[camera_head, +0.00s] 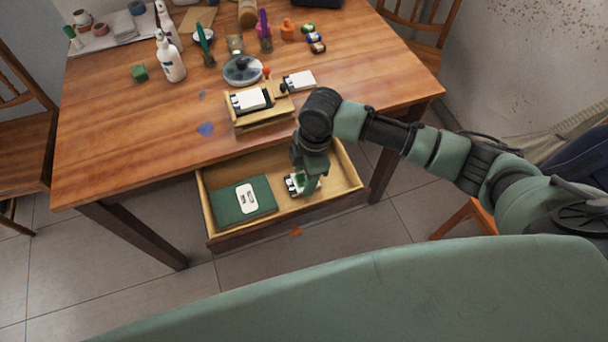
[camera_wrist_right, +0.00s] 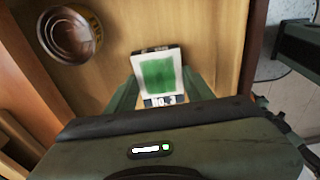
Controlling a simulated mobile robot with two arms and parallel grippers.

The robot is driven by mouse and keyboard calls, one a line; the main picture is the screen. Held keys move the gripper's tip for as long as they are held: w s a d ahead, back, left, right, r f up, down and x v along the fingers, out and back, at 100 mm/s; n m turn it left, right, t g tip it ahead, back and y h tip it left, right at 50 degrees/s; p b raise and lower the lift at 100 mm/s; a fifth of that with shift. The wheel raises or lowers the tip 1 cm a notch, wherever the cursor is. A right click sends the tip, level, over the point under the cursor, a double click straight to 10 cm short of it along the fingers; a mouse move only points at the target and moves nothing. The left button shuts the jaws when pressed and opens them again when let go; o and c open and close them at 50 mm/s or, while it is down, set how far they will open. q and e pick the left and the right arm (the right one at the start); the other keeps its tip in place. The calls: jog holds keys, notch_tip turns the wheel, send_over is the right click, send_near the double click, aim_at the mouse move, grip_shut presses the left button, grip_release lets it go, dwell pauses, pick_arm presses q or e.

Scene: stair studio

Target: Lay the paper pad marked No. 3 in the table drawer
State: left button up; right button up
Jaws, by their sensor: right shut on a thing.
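The table drawer (camera_head: 217,221) is pulled open below the table's front edge. My right gripper (camera_head: 303,180) reaches down into its right part. It is shut on the paper pad marked No. 3 (camera_head: 292,186), a small white pad with a green square. In the right wrist view the pad (camera_wrist_right: 158,75) sits between the fingers (camera_wrist_right: 160,88), with "No. 3" on its near edge. It is over or on the drawer floor (camera_wrist_right: 200,25); I cannot tell if it touches. My left gripper is not in view.
A green book (camera_head: 228,207) with a white label lies in the drawer's left part. A round brown container (camera_wrist_right: 70,35) shows in the wrist view. A wooden holder (camera_head: 262,119) and white pads (camera_head: 300,80) stand on the table (camera_head: 130,140); bottles and small items are behind.

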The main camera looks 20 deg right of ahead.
jog(key=shift+f, duration=0.1)
jog(key=o, duration=1.4)
jog(key=r, duration=0.4)
jog(key=d+r, duration=0.1)
jog(key=r, duration=0.7)
jog(key=shift+d+r+p, duration=0.15)
jog(key=shift+d+p, duration=0.2)
